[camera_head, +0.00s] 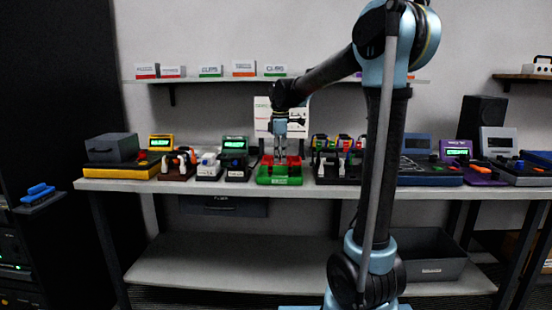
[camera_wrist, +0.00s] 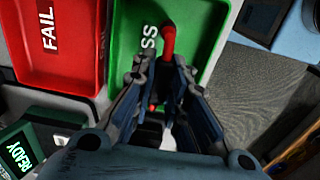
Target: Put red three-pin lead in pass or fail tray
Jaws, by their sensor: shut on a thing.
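My gripper (camera_wrist: 166,80) is shut on the red three-pin lead (camera_wrist: 168,42), whose red end sticks out past the fingertips in the wrist view. In the head view my gripper (camera_head: 280,155) points down over the green tray (camera_head: 279,181). The lead is too small to make out there.
A device with a "READY" screen (camera_wrist: 20,152) is close at lower left in the wrist view. A rack of coloured leads (camera_head: 338,160) stands right of the trays. Test devices line the bench (camera_head: 225,188) on both sides. The bench's front edge is near the green tray.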

